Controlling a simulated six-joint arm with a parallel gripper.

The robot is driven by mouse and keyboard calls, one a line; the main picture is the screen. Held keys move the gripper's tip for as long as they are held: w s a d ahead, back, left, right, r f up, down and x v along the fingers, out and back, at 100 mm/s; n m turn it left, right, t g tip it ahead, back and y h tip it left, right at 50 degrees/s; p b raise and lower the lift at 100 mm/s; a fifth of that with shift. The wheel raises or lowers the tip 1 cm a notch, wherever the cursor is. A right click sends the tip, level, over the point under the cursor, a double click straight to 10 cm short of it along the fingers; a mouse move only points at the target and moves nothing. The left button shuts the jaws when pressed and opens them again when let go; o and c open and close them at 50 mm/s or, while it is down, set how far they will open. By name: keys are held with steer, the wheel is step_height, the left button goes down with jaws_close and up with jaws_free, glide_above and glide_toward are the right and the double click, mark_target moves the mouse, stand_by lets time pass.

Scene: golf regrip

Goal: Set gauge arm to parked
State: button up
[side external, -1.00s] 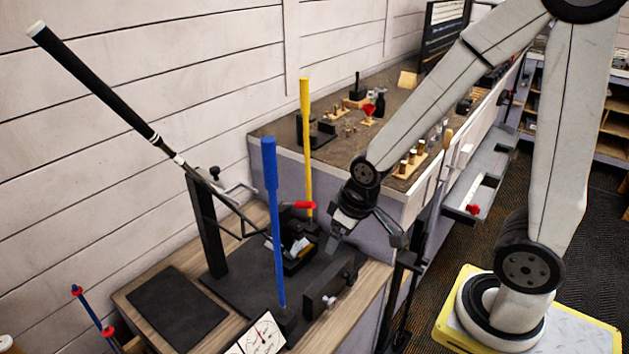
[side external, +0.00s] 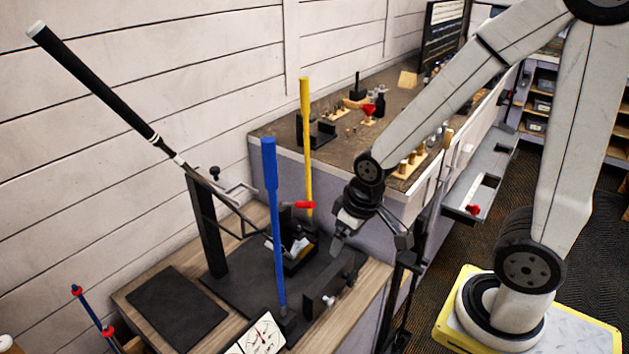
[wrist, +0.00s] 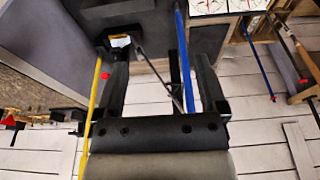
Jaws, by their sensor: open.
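A blue-handled upright lever (side external: 271,190) and a yellow-handled one (side external: 305,130) stand on the black fixture base (side external: 225,285). A short red-tipped lever (side external: 304,205) lies between them. I cannot tell which part is the gauge arm. White dial gauges (side external: 262,337) sit at the front edge, partly cut off. My gripper (side external: 371,236) is open and empty, above the right side of the fixture and apart from the levers. In the wrist view, my gripper (wrist: 163,65) has its fingers spread, with the yellow lever (wrist: 93,105) left and the blue lever (wrist: 183,60) between the fingers, near the right one.
A golf club with a black grip (side external: 95,85) slants up left from a black post (side external: 206,225). A dark mat (side external: 176,308) lies on the wooden bench (side external: 133,287). A brown-topped bench (side external: 345,135) with small tools stands behind. A blue rod with red rings (side external: 92,312) is at lower left.

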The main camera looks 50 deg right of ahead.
steer(key=shift+c, duration=0.2)
steer(key=shift+c, duration=1.1)
step_height(320, 180, up, 11)
steer(key=m+t+h, duration=0.1)
steer(key=m+h, duration=0.1)
steer(key=m, duration=0.3)
glide_above(215, 168)
steer(key=s+a, duration=0.1)
steer(key=s, duration=0.2)
steer(key=shift+s+a+r, duration=0.1)
steer(key=shift+a+r, duration=0.05)
steer(key=shift+a, duration=0.05)
steer(key=shift+t, duration=0.3)
steer(key=shift+x, duration=3.9)
